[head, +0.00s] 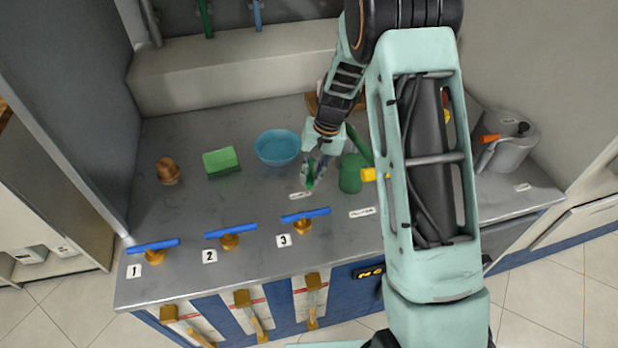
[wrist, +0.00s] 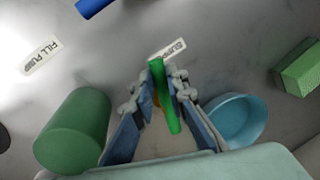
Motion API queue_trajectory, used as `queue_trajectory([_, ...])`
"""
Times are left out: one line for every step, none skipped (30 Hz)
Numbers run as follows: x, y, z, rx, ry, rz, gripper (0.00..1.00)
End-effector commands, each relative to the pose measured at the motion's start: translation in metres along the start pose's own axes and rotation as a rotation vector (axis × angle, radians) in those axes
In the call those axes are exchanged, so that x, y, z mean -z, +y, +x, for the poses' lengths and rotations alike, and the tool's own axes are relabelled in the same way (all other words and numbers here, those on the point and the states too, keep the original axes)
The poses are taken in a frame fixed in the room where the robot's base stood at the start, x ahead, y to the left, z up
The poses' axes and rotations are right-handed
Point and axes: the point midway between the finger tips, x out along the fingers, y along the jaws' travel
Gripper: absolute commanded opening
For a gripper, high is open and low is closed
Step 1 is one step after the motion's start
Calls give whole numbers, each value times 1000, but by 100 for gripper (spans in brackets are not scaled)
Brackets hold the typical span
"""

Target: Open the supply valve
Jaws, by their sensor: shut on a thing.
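The supply valve's green lever handle (head: 310,181) is on the metal counter behind the small label that reads SUPPLY (wrist: 168,52). In the wrist view the handle (wrist: 160,85) runs lengthwise between my fingers, with a bit of brass-coloured body beside it. My gripper (head: 317,172) reaches down from above and is shut on the handle; its fingers (wrist: 163,95) lie on either side. Most of the valve's body is hidden by the handle and fingers. In the head view the handle's visible end points toward the counter's front.
A green cylinder (head: 350,176) stands close right of my gripper, near the FILL PUMP label (wrist: 40,57). A blue bowl (head: 277,150) and green sponge (head: 221,162) are to the left. Three blue-handled valves (head: 230,231) line the front. A grey canister (head: 512,150) stands far right.

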Motion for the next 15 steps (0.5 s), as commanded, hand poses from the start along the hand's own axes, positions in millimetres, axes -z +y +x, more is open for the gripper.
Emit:
queue_trajectory([2, 4, 4, 3, -6, -50, 0])
queue_trajectory([2, 6, 4, 3, -15, -87, 0])
queue_trajectory([3, 8, 3, 2, -24, -135, 0])
queue_trajectory([4, 9, 2, 3, -30, -168, 0])
queue_trajectory([4, 10, 1, 2, -37, -198, 0])
queue_trajectory([4, 12, 0, 2, -44, -231, 0])
queue_trajectory([4, 12, 0, 2, -47, -251, 0])
queue_trajectory([4, 12, -1, 1, -51, -269, 0])
queue_trajectory([4, 13, -2, 1, -55, -283, 0])
queue_trajectory([4, 14, -2, 1, -56, -291, 0])
queue_trajectory([4, 14, -2, 1, -57, -296, 0])
queue_trajectory([4, 14, -3, 0, -58, -300, 0])
queue_trajectory([4, 14, -3, 0, -58, -301, 0])
queue_trajectory([4, 14, -3, 0, -58, -301, 0])
queue_trajectory([4, 14, -3, 0, -58, -301, 0])
